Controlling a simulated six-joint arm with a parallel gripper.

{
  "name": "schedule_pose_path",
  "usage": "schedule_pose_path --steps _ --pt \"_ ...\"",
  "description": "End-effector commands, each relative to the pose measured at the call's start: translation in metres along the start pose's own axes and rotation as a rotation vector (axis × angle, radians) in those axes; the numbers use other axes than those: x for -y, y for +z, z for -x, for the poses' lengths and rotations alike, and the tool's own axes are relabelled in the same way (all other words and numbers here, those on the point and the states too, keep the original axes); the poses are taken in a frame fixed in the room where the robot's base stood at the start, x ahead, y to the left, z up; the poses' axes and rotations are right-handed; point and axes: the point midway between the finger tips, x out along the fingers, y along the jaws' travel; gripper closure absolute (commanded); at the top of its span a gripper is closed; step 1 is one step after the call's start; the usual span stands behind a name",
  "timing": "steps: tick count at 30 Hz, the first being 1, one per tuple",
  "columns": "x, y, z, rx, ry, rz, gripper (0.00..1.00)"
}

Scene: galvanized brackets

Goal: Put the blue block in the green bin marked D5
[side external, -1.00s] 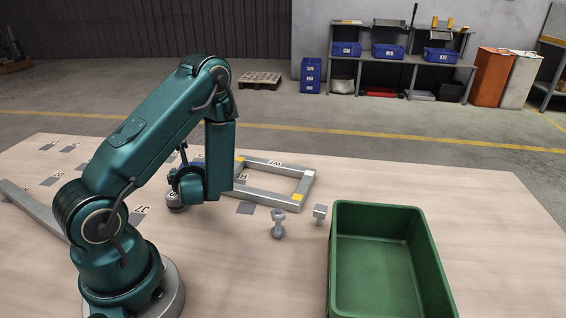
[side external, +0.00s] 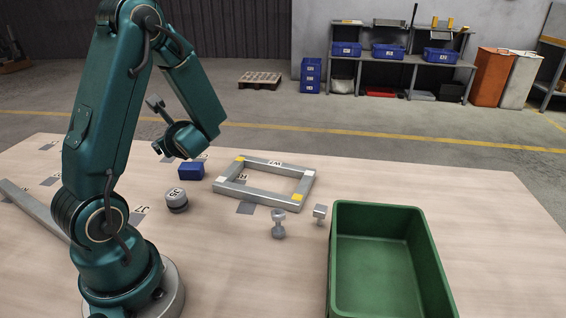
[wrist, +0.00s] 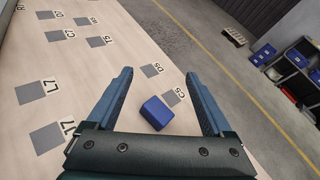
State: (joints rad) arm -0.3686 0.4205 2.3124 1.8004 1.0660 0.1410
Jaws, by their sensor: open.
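The blue block (side external: 191,171) rests on the table beyond the round grey part, left of the metal frame. In the wrist view the blue block (wrist: 157,112) lies between my finger lines, below and apart from them, beside a grey square marked C5. My gripper (wrist: 159,73) is open and empty, its two blue fingers spread. In the side view my gripper (side external: 160,150) is above the table, up and left of the block. The green bin (side external: 345,240) stands at the front right and looks empty. I see no D5 mark on it; a D5 label (wrist: 158,66) lies on the table.
A rectangular metal frame (side external: 232,192) lies mid-table. A round grey part (side external: 177,201), a dumbbell-shaped grey part (side external: 279,224) and a small bracket (side external: 320,213) stand near it. A long metal bar (side external: 35,212) lies at left. The table right of the frame is clear.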

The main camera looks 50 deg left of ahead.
Motion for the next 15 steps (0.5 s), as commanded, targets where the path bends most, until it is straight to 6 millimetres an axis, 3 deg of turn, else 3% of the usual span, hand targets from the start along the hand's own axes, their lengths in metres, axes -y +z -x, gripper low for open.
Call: schedule_pose_path --steps 8,12,15 --pt "-0.043 0.015 -0.016 0.176 0.383 0.783 0.15" --pt "-0.063 0.006 -0.016 0.358 0.647 1.348 0.15" --pt "-0.064 -0.006 -0.014 0.522 0.843 1.76 0.15"
